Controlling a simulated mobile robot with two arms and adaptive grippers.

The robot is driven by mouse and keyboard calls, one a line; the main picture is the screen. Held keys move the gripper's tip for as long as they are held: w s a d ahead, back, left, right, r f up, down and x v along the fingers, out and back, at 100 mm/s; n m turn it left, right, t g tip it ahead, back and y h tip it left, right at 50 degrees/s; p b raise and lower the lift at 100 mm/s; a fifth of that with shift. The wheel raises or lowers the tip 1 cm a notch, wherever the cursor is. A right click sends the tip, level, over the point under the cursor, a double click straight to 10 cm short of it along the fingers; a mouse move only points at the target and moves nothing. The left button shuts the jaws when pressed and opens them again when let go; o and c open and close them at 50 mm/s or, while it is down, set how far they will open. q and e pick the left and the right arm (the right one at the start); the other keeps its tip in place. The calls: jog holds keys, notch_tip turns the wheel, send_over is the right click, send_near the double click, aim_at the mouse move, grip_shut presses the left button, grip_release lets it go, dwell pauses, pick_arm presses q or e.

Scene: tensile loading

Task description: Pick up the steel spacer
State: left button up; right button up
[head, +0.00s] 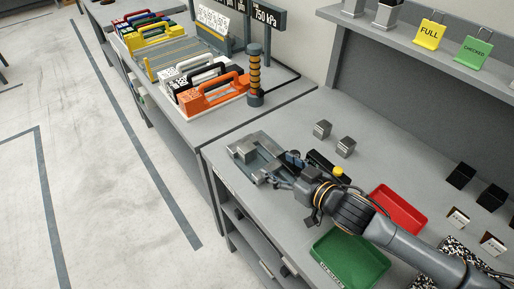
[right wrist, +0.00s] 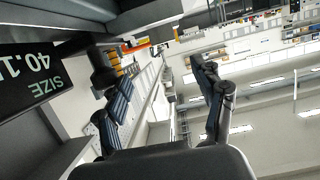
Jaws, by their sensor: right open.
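Two small grey metal blocks stand on the workbench, a left one (head: 322,129) and a right one (head: 346,147); I cannot tell for sure which thing is the steel spacer. A grey vise-like fixture (head: 241,151) with metal blocks on it sits at the bench's left end. My right gripper (head: 281,168) is over the fixture's right side, left of and nearer than the two blocks. Its fingers are spread in the right wrist view (right wrist: 158,88), with nothing seen between them. Whether it touches the fixture is unclear. My left gripper is out of view.
A black box with a yellow button (head: 339,171) lies close behind my right gripper. A red tray (head: 398,208) and a green tray (head: 350,262) flank my right arm. A black SIZE display (right wrist: 35,82) is close in the right wrist view. Black blocks (head: 460,175) stand at right.

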jog(key=b, duration=0.3)
send_near(249, 149)
jog(key=x, duration=0.3)
jog(key=shift+w+a+f, duration=0.15)
jog(key=shift+a, duration=0.15)
jog(key=shift+w+a+f, duration=0.1)
jog(key=shift+w, duration=0.25)
jog(key=shift+w+a+f+b, duration=0.15)
jog(key=shift+w+b, duration=0.2)
jog(key=shift+b, duration=0.25)
jog(key=b+x, duration=0.3)
jog(key=x, duration=0.1)
jog(key=shift+a+f, duration=0.1)
jog(key=shift+f, duration=0.15)
jog(key=shift+w+a, duration=0.1)
jog(key=shift+w, duration=0.1)
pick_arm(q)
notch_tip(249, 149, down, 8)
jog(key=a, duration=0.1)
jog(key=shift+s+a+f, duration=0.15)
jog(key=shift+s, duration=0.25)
pick_arm(e)
jog(key=shift+r, duration=0.1)
jog(key=shift+s, duration=0.1)
jog(key=shift+c, duration=0.4)
